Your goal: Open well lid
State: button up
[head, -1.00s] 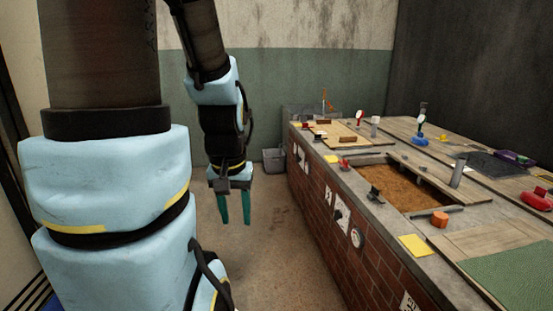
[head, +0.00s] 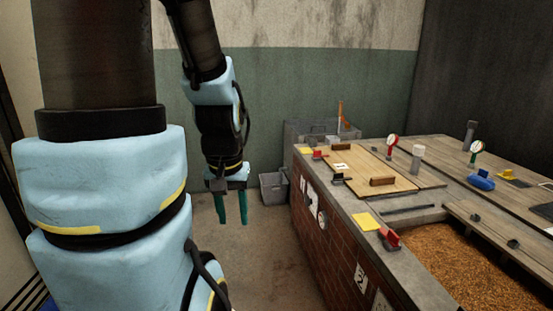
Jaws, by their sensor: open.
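My gripper (head: 231,207) hangs from my arm over the floor, left of the counter, with its two teal fingers pointing down. It is open and empty, apart from everything. A wooden lid (head: 369,163) with two brown handle blocks lies flat on the counter's near left part and looks closed. The far handle (head: 341,144) and near handle (head: 382,181) stand on it, with a small white label by the far one. Nearer, an uncovered well (head: 470,268) shows brown grain inside. I cannot tell which cover the task means.
A brick counter (head: 335,240) runs along the right. Small red and black clamps, yellow pads (head: 367,221) and gauges (head: 391,144) stand on it. A grey bin (head: 273,187) is on the floor at the back. The floor between my arm and the counter is clear.

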aim_at(305, 127)
jog(key=i, duration=1.95)
jog(key=i+j, duration=0.1)
jog(key=i, duration=1.8)
jog(key=l+z, duration=0.05)
jog(key=l, duration=0.05)
